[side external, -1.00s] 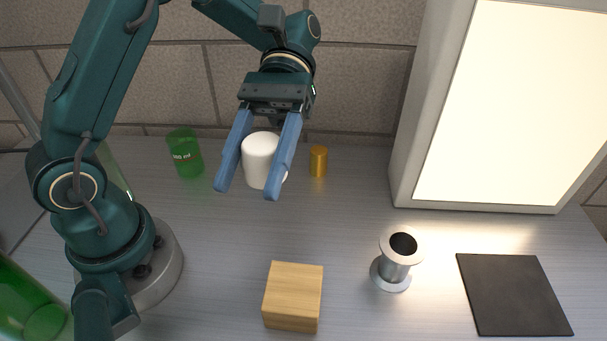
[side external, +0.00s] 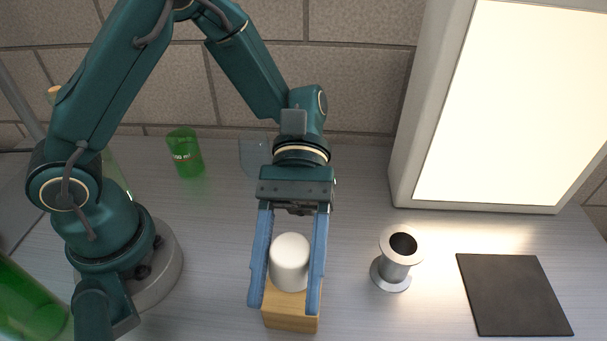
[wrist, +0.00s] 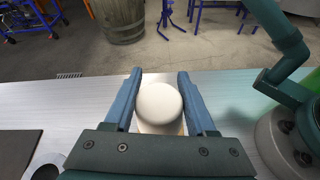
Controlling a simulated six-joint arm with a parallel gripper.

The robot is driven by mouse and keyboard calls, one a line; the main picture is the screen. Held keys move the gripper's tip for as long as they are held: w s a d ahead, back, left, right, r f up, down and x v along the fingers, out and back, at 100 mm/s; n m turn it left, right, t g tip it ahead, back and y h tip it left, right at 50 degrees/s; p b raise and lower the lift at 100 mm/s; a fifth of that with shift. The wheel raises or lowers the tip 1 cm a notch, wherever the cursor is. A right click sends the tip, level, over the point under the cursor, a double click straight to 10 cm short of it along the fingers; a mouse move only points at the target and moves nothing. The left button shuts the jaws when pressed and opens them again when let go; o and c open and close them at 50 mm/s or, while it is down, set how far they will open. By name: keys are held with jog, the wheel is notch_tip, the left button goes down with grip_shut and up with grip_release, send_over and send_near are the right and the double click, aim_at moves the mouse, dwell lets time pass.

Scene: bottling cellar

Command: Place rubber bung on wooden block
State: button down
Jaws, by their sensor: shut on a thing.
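The rubber bung (side external: 289,262) is a white, slightly tapered cylinder, upright between the blue fingers of my gripper (side external: 287,290). My gripper is shut on it. In the side view the bung appears over the wooden block (side external: 291,319), a pale wood cube partly hidden behind the bung and fingers. I cannot tell whether the bung touches the block's top. In the wrist view the bung (wrist: 159,103) sits between the two fingers, with a small pale strip showing below it.
A metal flanged spool (side external: 397,262) stands right of the block, with a black mat (side external: 513,295) farther right. A bright light panel (side external: 515,105) stands behind. A green beaker (side external: 185,152) is at the back left, and a green bottle (side external: 30,305) lies front left.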

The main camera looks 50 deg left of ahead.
aim_at(289, 310)
jog(key=shift+f, duration=2)
jog(key=shift+c, duration=1.1)
grip_release()
jog(key=shift+f, duration=0.1)
